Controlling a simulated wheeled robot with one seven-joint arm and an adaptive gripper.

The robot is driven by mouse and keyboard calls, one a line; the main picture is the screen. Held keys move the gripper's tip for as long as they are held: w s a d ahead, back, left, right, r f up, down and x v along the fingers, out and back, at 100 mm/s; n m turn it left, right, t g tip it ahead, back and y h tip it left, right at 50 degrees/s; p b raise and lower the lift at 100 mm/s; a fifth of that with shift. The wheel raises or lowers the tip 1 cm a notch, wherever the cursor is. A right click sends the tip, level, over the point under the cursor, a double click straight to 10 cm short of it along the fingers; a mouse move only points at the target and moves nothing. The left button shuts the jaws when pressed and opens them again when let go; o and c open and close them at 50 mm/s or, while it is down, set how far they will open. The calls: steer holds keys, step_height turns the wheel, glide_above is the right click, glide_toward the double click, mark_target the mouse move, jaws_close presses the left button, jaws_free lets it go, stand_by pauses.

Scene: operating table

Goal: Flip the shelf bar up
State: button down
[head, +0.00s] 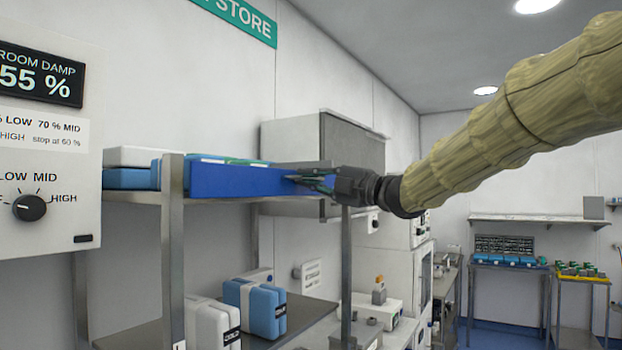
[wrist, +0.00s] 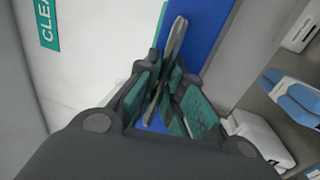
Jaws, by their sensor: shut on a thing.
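The shelf bar (head: 235,180) is a long blue panel along the front of the upper shelf, running from the near grey post to my gripper. Its face stands upright in front of the things on that shelf. My gripper (head: 308,181) is at the bar's far end, reaching in from the right. In the wrist view, the teal-padded fingers (wrist: 163,88) are closed around a thin grey strip at the blue bar (wrist: 208,25). The fingers hide the exact contact.
Blue and white boxes (head: 128,178) lie on the upper shelf at the left. The near post (head: 173,250) rises beside the bar. A blue case (head: 255,306) and a white case stand on the lower shelf. A grey wall cabinet (head: 350,150) is behind my gripper.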

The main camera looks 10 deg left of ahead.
steer(key=c, duration=1.5)
jaws_free()
steer(key=v, duration=1.2)
steer(key=shift+d, duration=0.1)
